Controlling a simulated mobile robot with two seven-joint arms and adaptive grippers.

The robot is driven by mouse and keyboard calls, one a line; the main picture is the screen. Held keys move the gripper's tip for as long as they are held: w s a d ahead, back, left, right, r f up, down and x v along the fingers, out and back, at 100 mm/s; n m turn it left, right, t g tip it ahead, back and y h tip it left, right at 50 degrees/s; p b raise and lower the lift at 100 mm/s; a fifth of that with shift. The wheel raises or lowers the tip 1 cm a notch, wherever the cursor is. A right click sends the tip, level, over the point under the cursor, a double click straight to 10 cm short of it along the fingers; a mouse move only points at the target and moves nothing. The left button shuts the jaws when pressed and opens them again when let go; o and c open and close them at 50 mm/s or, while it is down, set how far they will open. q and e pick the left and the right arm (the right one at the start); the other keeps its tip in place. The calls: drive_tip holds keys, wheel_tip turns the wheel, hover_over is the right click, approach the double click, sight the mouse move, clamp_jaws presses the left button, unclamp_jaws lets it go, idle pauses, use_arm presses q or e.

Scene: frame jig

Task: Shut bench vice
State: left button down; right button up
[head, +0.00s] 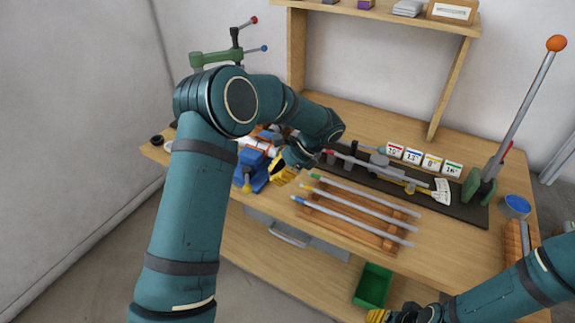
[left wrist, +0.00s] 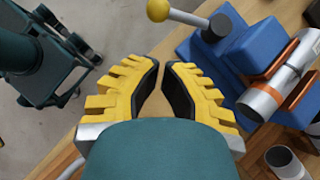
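The blue bench vice (head: 252,168) stands at the left front of the bench, partly hidden behind my left arm in the head view. In the left wrist view the vice (left wrist: 212,52) is at upper right. A silver tube (left wrist: 262,102) lies between its copper-coloured jaw pads; I cannot tell whether both pads touch it. The vice handle ends in a yellow ball (left wrist: 158,10), ahead of the fingertips. My left gripper (head: 282,176) is beside the vice; its yellow fingers (left wrist: 164,68) are apart, with nothing between them. My right gripper (head: 378,316) is cut off at the bottom edge.
Several grey rods lie on a wooden rack (head: 350,232) right of the vice. A lever with an orange ball (head: 556,43) stands at right. A green bin (head: 373,284) sits below the benchtop.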

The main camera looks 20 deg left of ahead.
sight(249, 185)
use_arm(q)
drive_tip(key=shift+s+a+f, duration=0.35)
drive_tip(key=shift+s+a, duration=0.1)
drive_tip(key=shift+a, duration=0.25)
drive_tip(key=shift+s+a+f, duration=0.4)
drive_tip(key=shift+s+a, duration=0.1)
drive_tip(key=shift+a, duration=0.2)
drive_tip(key=shift+s+a+f, duration=0.35)
drive_tip(key=shift+s+a, duration=0.1)
drive_tip(key=shift+a, duration=0.25)
drive_tip(key=shift+s+a+m+t+y, duration=0.3)
drive_tip(key=shift+s+m+t, duration=0.2)
drive_tip(key=shift+m, duration=0.3)
drive_tip(key=shift+s+a+m+t+y, duration=0.15)
drive_tip(key=shift+s+a+m+t, duration=0.15)
drive_tip(key=shift+m, duration=0.25)
drive_tip(key=shift+s+a+m+t+y, duration=0.15)
drive_tip(key=shift+s+a+m+t, duration=0.1)
drive_tip(key=shift+m+t, duration=0.25)
drive_tip(key=shift+s+a+m+t, duration=0.35)
drive_tip(key=shift+a+m+t, duration=0.4)
drive_tip(key=shift+m, duration=0.5)
drive_tip(key=shift+s+a, duration=0.1)
drive_tip(key=shift+a, duration=0.2)
